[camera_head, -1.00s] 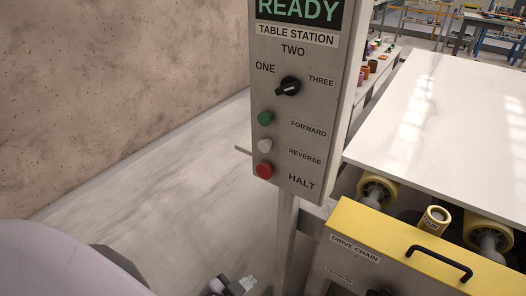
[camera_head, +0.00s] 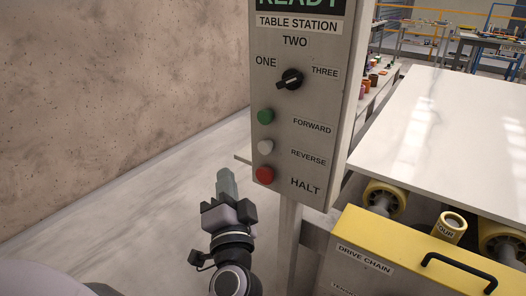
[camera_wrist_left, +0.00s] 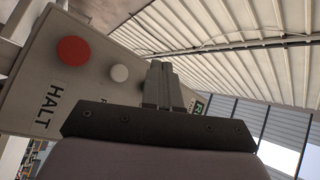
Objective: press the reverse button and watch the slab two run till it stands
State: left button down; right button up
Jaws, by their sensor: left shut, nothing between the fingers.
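The control panel (camera_head: 300,130) stands upright on a post. Its white button (camera_head: 265,147), beside the REVERSE label, sits between the green FORWARD button (camera_head: 265,116) and the red HALT button (camera_head: 264,175). My left gripper (camera_head: 226,173) is shut and empty, pointing up, left of and below the buttons, apart from them in the picture. In the left wrist view, the shut fingers (camera_wrist_left: 161,72) are just right of the white button (camera_wrist_left: 119,73); contact cannot be told. The white slab (camera_head: 460,130) lies over the rollers at right. My right gripper is not in view.
A black selector knob (camera_head: 290,79) is above the buttons, and a display (camera_head: 300,4), partly cut off, reads READY. A yellow-topped drive chain box (camera_head: 400,245) with a black handle stands at lower right. A speckled stone wall (camera_head: 110,90) is at left.

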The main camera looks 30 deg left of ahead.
aim_at(266, 146)
pick_arm(q)
jog(key=shift+w, duration=0.1)
jog(key=w, duration=0.8)
jog(key=shift+w+d+b, duration=0.35)
jog(key=shift+d, duration=0.05)
dwell(1.6)
jog(key=shift+w+b, duration=0.3)
jog(key=shift+w, duration=0.1)
dwell(0.6)
